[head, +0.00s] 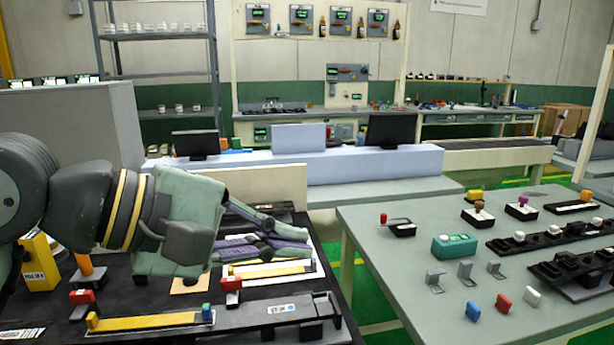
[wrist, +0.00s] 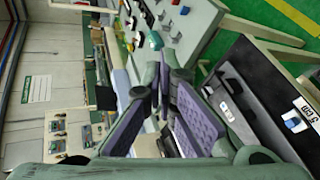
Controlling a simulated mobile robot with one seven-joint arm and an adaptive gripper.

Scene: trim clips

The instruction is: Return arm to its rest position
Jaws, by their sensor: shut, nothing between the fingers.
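My gripper (head: 290,229) reaches in from the left in the head view, above the black workbench (head: 347,335). Its purple-padded fingers are together with nothing between them. In the wrist view my gripper (wrist: 165,85) also shows closed, its fingertips meeting near the middle. The fingers are clear of the right-hand table. I cannot tell their exact height above the bench.
On the black bench are a yellow strip (head: 150,322), red blocks (head: 82,297) and a yellow box (head: 38,262). The grey-green table (head: 390,255) at right holds clips, a teal box (head: 454,246) and black fixtures. A green-floored gap separates the two.

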